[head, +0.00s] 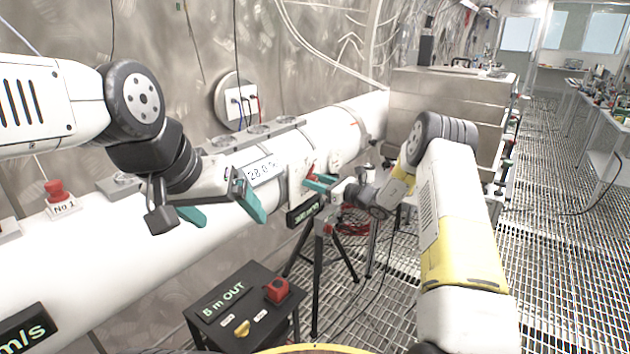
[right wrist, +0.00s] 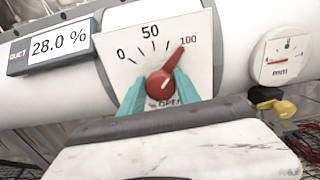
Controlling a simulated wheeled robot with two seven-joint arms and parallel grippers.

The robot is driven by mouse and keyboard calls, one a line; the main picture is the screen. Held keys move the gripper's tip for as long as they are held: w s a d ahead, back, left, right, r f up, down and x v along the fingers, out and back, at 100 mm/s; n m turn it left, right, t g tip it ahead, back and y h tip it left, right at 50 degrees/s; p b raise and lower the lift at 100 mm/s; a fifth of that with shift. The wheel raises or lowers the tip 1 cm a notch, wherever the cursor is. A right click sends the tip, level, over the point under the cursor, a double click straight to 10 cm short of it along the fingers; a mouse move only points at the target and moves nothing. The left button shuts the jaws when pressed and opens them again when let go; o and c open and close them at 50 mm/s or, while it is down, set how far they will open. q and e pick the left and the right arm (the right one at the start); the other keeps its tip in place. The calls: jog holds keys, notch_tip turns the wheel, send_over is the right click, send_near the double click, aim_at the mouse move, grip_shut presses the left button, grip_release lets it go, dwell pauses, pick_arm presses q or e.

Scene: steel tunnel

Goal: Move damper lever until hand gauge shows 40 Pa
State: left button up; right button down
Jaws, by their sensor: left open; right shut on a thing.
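The damper lever is a red pointer knob (right wrist: 160,84) on a white scale plate (right wrist: 125,72) marked 0, 50, 100 and OPEN. Its tip points up right, close to 100. My right gripper (head: 318,183) is shut on the knob, with one teal finger on each side in the right wrist view (right wrist: 160,92). My left gripper (head: 222,208) is open and empty, in front of the white duct. A dark display with green characters (head: 304,212) stands by the tripod below the lever; I cannot read it or tell whether it is the hand gauge.
A duct display (right wrist: 60,45) reads 28.0 %. A round dial marked mm (right wrist: 284,56) is right of the lever. A black stand (head: 225,300) with a red button and yellow knob is in front. A tripod (head: 316,270) stands below the duct. Grating floor is open at right.

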jog(key=shift+n, duration=1.1)
jog(key=c, duration=0.9)
grip_release()
jog(key=v, duration=0.7)
jog(key=shift+s+d, duration=0.25)
jog(key=shift+d, duration=0.05)
